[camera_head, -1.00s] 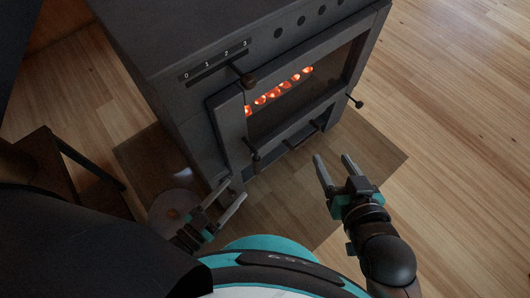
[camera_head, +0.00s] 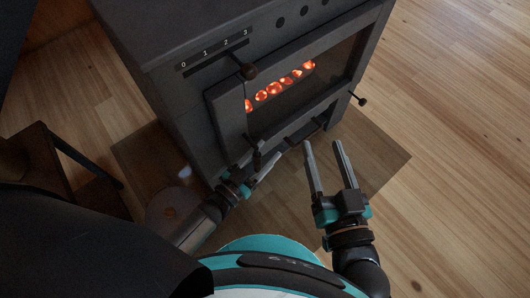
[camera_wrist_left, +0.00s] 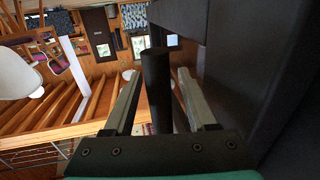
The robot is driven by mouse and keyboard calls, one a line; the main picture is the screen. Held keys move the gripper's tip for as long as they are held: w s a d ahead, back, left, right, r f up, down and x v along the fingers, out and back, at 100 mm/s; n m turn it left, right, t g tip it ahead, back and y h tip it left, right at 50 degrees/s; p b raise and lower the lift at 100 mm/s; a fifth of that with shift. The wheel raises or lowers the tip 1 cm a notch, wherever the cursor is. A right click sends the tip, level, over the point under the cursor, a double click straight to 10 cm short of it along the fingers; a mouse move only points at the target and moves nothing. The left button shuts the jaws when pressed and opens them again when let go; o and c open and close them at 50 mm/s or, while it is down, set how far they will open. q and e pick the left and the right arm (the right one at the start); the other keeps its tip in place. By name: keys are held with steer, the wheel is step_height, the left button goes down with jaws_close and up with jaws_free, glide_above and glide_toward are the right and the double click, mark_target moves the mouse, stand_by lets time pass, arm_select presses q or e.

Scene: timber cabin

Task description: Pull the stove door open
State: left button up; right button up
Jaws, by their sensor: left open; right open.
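The dark stove (camera_head: 180,90) stands ahead with its door (camera_head: 229,118) at the front, glowing embers behind the glass. The door looks shut or nearly so. A dark handle (camera_head: 256,157) stands out at the door's lower left. My left gripper (camera_head: 266,163) is open at this handle. In the left wrist view the dark round bar (camera_wrist_left: 156,85) of the handle stands between the two open fingers; whether they touch it I cannot tell. My right gripper (camera_head: 323,146) is open and empty, in front of the stove's lower right part.
A slider knob (camera_head: 248,71) sticks out above the door, and another knob (camera_head: 361,101) at the stove's right. A dark floor plate (camera_head: 375,165) lies under the stove. A dark stand (camera_head: 75,165) is at the left. The wooden floor at right is clear.

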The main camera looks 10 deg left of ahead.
arm_select(q)
steer(key=shift+w+d, duration=0.1)
steer(key=shift+w, duration=0.05)
jaws_close()
stand_by(0.4)
stand_by(1.0)
